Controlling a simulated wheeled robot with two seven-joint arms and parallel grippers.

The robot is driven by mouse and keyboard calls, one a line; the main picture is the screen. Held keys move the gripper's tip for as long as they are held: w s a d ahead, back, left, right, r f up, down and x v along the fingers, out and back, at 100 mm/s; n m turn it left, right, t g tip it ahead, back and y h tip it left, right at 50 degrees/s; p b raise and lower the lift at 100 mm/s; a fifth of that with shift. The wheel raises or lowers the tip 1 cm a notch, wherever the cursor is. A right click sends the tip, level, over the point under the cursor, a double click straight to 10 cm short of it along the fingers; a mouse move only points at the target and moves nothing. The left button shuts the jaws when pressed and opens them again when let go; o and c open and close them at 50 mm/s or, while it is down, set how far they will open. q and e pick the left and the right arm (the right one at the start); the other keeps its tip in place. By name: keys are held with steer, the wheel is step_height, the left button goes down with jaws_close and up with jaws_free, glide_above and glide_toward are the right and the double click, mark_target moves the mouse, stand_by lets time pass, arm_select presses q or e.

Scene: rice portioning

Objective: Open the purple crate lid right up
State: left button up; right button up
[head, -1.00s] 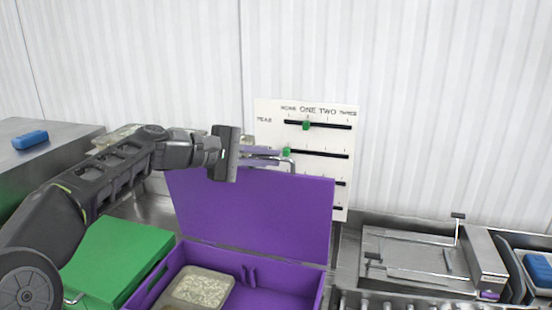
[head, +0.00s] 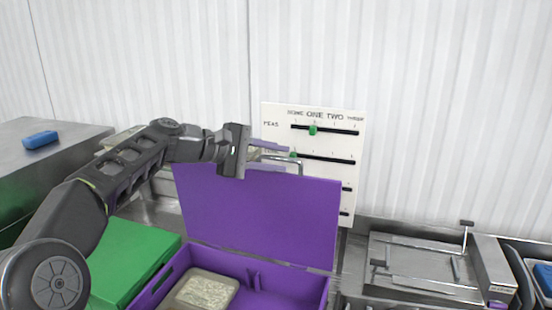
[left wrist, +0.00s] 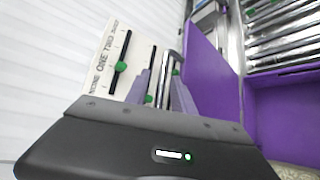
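The purple lid (head: 260,215) stands about upright along the back of the purple crate (head: 285,290), hinged at its rear edge. A metal handle (head: 299,164) shows at the lid's top edge. My left gripper (head: 287,159) is at this top edge, its two fingers apart with a gap between them, the handle's bar lying between. In the left wrist view the handle (left wrist: 169,62) runs between the spread fingers, and the lid (left wrist: 208,75) is to their right. My right gripper is not in view.
A tub of rice (head: 204,291) sits in the crate. A green crate (head: 125,258) is at its left. A white board with sliders (head: 345,145) stands behind the lid. A metal fixture (head: 425,260) and a blue item in a bin (head: 543,275) are at right.

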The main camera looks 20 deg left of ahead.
arm_select(q)
steer(key=shift+f, duration=0.1)
steer(key=b+v, duration=0.2)
steer(key=v, duration=0.4)
steer(key=shift+s+a, duration=0.2)
steer(key=shift+a, duration=0.1)
steer(key=shift+s+a+r, duration=0.3)
steer(key=shift+a+r, duration=0.05)
steer(key=shift+r, duration=0.05)
